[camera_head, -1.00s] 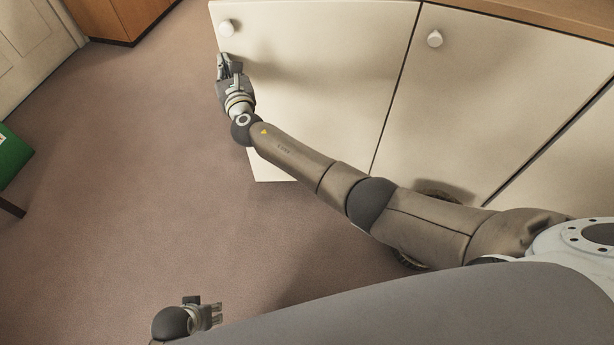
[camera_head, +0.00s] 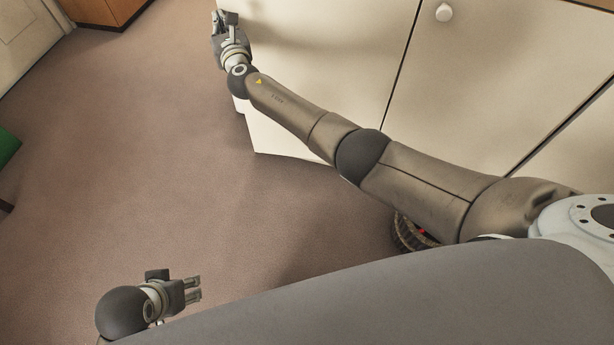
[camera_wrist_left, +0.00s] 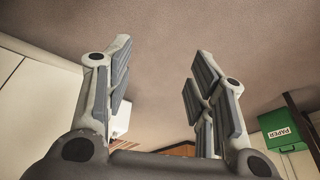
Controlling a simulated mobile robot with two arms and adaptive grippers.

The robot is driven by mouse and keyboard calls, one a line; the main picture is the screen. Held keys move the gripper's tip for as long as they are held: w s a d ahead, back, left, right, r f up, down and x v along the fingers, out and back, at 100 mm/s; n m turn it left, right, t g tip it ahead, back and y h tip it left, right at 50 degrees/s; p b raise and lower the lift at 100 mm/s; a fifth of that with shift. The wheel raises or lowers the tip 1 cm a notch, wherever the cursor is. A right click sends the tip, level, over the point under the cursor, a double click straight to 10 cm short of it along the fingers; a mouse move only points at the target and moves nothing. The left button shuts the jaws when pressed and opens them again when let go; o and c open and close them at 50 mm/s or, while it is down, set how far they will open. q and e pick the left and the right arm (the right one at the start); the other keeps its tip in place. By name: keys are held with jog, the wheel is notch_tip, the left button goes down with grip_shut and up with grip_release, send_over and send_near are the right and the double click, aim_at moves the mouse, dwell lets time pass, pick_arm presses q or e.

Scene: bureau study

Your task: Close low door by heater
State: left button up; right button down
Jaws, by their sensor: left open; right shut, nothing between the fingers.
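A low cream door (camera_head: 300,45) fills the top middle of the head view. Its lower left corner shows below my right arm, and its lower edge runs at a slant. Whether it is flush or ajar is hard to tell. Its knob is not visible now. My right gripper (camera_head: 224,18) is shut and empty at the door's left edge, near the top of the picture; contact cannot be told. My left gripper (camera_head: 195,288) is open and empty, low over the carpet, apart from the door. Its open fingers also show in the left wrist view (camera_wrist_left: 162,62). No heater can be made out.
A second cream door (camera_head: 490,80) with a white knob (camera_head: 444,12) is to the right. Brown carpet (camera_head: 130,190) is clear at left. A wooden cabinet (camera_head: 105,10) stands at top left. A green paper bin (camera_wrist_left: 284,128) shows in the left wrist view.

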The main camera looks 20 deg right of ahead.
pick_arm(q)
jog(key=shift+v, duration=1.1)
pick_arm(e)
jog(key=shift+w+d, duration=0.15)
jog(key=shift+w, duration=0.2)
pick_arm(q)
jog(key=shift+a, duration=0.1)
jog(key=shift+s, duration=0.15)
pick_arm(e)
jog(key=shift+s, duration=0.1)
